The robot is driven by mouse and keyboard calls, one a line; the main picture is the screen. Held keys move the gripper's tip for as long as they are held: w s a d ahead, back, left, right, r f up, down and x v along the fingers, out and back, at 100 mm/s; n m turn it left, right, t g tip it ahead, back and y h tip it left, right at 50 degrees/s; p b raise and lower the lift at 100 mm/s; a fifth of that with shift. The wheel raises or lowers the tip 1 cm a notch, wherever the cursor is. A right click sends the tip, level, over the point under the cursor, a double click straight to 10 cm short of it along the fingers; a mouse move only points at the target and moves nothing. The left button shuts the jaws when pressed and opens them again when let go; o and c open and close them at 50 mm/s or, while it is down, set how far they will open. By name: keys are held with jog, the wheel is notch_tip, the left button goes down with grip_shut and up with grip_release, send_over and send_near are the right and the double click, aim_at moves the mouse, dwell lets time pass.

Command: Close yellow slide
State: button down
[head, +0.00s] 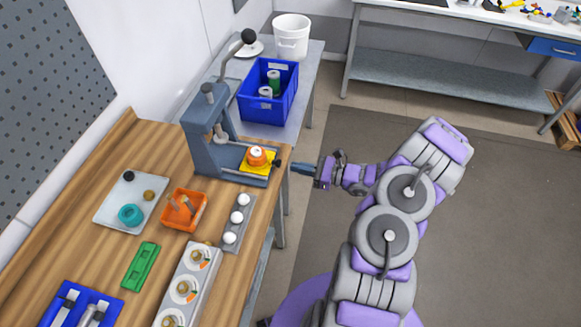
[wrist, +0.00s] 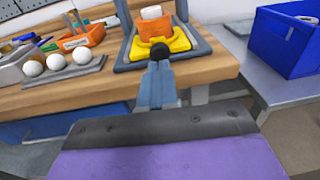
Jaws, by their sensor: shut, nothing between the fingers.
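The yellow slide (head: 255,166) sits in the base of a blue-grey lever press (head: 207,135) at the table's right edge. An orange and white round part (head: 257,156) rests on it. In the wrist view the yellow slide (wrist: 165,43) protrudes toward me, with a black knob (wrist: 161,51) at its front end. My gripper (head: 300,169) is shut and empty, just right of the slide's knob at about table-edge height. In the wrist view the gripper tips (wrist: 160,66) overlap the knob's lower edge; whether they touch it, I cannot tell.
A blue bin (head: 268,92) stands on a grey side table behind the press. An orange tray (head: 184,210), a rack of white balls (head: 237,222) and a grey fixture (head: 189,290) lie on the wooden table (head: 120,165). The floor to the right is clear.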

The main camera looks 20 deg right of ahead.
aim_at(275, 163)
jog(key=shift+b+x, duration=0.3)
jog(key=shift+x, duration=1.25)
jog(key=shift+x, duration=3.9)
jog(key=shift+s+a+r, duration=0.1)
jog(key=shift+s+a, duration=0.05)
jog(key=shift+s, duration=0.05)
